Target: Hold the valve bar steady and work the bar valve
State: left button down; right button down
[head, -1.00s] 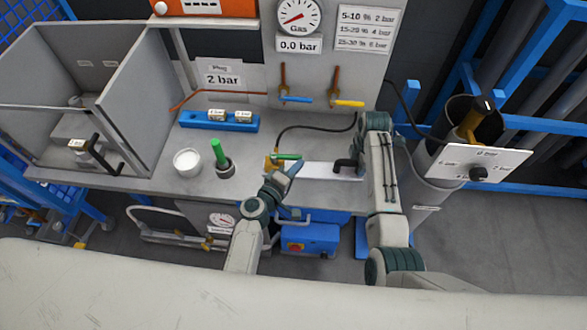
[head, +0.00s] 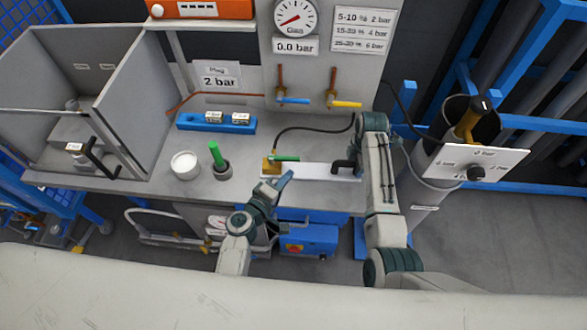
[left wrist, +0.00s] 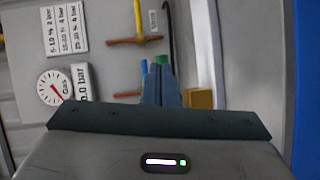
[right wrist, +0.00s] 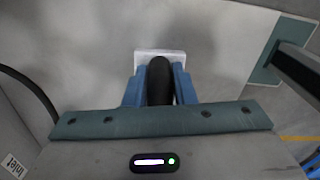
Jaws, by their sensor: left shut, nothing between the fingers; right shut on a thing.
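The valve bar is a flat white bar (head: 312,173) on the bench, with a brass valve block (head: 270,165) at its left end. The green lever (head: 285,158) on the block points right, roughly along the bar. A black handle (head: 342,164) stands at the bar's right end. My right gripper (right wrist: 160,88) is shut on this black handle (right wrist: 160,75). My left gripper (head: 288,177) is shut and empty, just in front of the valve and apart from the lever. In the left wrist view, the green lever (left wrist: 162,60) shows beyond the closed fingers, with the brass block (left wrist: 200,98) at right.
A gas gauge (head: 295,17) on the back panel reads 0.0 bar. A black hose (head: 310,128) runs behind the bar. A white cup (head: 185,165), a green-handled tool in a holder (head: 217,157) and a blue block (head: 215,123) stand to the left.

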jog(key=shift+f, duration=0.1)
pick_arm(q)
jog(key=f+v, duration=0.1)
jog(key=v, duration=0.6)
jog(key=shift+r, duration=0.5)
jog(key=shift+s, duration=0.1)
pick_arm(e)
jog(key=c, duration=1.1)
grip_release()
